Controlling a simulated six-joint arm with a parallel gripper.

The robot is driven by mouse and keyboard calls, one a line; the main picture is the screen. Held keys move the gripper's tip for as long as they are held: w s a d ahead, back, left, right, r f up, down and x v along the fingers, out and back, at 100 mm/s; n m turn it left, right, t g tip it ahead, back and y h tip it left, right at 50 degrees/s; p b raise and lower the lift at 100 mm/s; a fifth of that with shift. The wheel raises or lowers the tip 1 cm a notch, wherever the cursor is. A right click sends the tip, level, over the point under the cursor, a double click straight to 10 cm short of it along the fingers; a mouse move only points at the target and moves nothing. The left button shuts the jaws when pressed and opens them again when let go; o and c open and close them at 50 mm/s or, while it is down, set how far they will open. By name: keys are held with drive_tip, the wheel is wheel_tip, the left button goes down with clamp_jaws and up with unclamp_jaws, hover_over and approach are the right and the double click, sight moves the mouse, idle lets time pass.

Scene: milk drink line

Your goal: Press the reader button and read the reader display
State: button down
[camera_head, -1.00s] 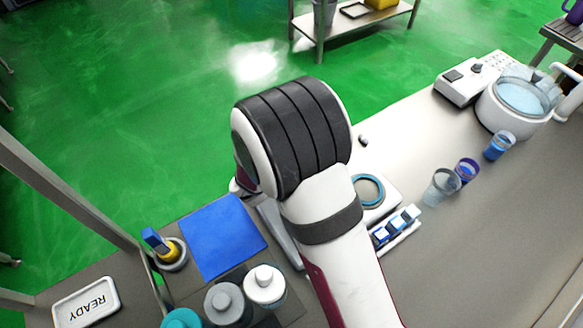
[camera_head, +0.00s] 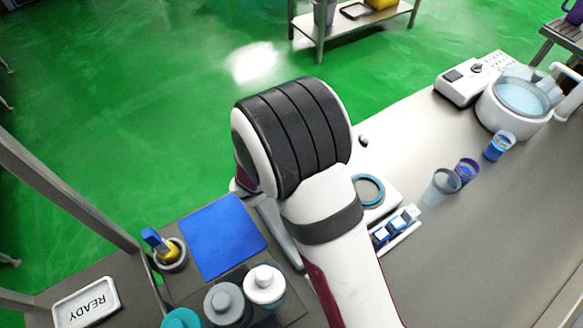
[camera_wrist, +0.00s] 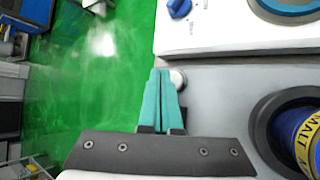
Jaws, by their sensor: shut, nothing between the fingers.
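In the wrist view, my gripper (camera_wrist: 160,72) is shut and empty, its two teal fingers side by side. A small round pale button (camera_wrist: 178,78) sits just right of the fingertips, at the edge of a grey surface (camera_wrist: 215,95); I cannot tell whether the fingers touch it. To the right, a dark ring (camera_wrist: 262,128) in that grey surface surrounds a yellow and blue labelled container (camera_wrist: 305,135). I cannot make out any reader display in either view. In the head view my arm hides the fingers and the button.
A white device with a blue knob (camera_wrist: 180,8) lies beyond the button. The head view shows a blue mat (camera_head: 222,237), white-lidded bottle (camera_head: 265,286), grey bottle (camera_head: 224,304), clear cup (camera_head: 440,187) and small vial rack (camera_head: 396,234) near my arm.

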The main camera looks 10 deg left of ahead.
idle(0.3)
drive_tip(key=shift+f, duration=0.4)
drive_tip(key=shift+f, duration=0.45)
idle(0.4)
idle(0.4)
drive_tip(key=shift+r, duration=0.9)
drive_tip(key=shift+r, duration=2.5)
